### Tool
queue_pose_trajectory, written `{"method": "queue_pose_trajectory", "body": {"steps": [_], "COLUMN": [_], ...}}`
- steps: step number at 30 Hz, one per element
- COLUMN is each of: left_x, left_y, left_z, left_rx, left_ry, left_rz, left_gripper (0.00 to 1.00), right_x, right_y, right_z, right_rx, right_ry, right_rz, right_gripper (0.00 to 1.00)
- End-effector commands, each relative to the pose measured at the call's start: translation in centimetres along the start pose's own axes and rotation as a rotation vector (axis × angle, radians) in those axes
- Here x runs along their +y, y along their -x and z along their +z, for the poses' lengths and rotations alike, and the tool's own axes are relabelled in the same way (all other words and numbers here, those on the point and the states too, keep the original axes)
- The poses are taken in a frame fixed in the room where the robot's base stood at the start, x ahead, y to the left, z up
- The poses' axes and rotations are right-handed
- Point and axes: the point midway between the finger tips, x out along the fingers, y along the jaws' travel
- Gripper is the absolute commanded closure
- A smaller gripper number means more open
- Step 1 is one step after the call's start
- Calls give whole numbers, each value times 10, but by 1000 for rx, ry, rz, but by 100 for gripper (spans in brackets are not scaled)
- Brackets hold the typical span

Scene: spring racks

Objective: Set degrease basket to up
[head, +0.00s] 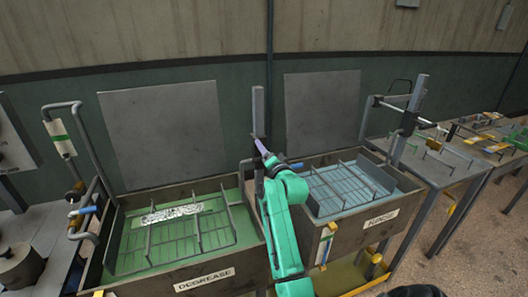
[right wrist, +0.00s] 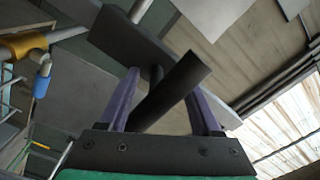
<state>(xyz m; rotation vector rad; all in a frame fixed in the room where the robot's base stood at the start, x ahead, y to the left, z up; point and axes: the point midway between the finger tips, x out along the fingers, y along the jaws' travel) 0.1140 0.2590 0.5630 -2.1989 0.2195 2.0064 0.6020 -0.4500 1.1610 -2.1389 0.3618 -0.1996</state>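The tank labelled DEGREASE (head: 205,276) stands at left with green liquid in it. A wire basket (head: 190,240) sits low inside its walls. A grey upright post (head: 258,112) stands at the tank's back right, between the two tanks. My right gripper (head: 262,147), with purple fingers, is at this post, above the tank rim. In the right wrist view, its fingers (right wrist: 163,105) stand apart on either side of a dark bar (right wrist: 172,90); a clear grip on it does not show. A dark plate (right wrist: 125,38) lies beyond. My left gripper is out of view.
The RINSE tank (head: 381,219) with bluish liquid and a wire basket (head: 350,185) stands at right. A bent pipe (head: 88,150) rises at the left tank's left side. A table (head: 440,170) with a post and small parts is at far right.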

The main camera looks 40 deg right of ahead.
Motion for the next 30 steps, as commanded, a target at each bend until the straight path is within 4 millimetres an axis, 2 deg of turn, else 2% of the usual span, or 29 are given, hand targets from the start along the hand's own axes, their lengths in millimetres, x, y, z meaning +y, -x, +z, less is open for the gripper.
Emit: {"method": "queue_pose_trajectory", "body": {"steps": [6,11,20,27,30], "left_x": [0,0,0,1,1], "left_y": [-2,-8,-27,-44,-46], "left_z": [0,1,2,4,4], "left_rx": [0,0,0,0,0], "left_ry": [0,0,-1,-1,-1], "left_rz": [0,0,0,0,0], "left_gripper": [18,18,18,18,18], "right_x": [1,4,5,5,3], "right_y": [3,20,77,130,142], "right_z": [2,3,3,2,1], "right_rx": [-2,-2,-2,-1,0], "right_ry": [-2,-1,-1,-1,-1], "right_rz": [1,2,2,2,2], "right_gripper": [35,35,35,35,35]}}
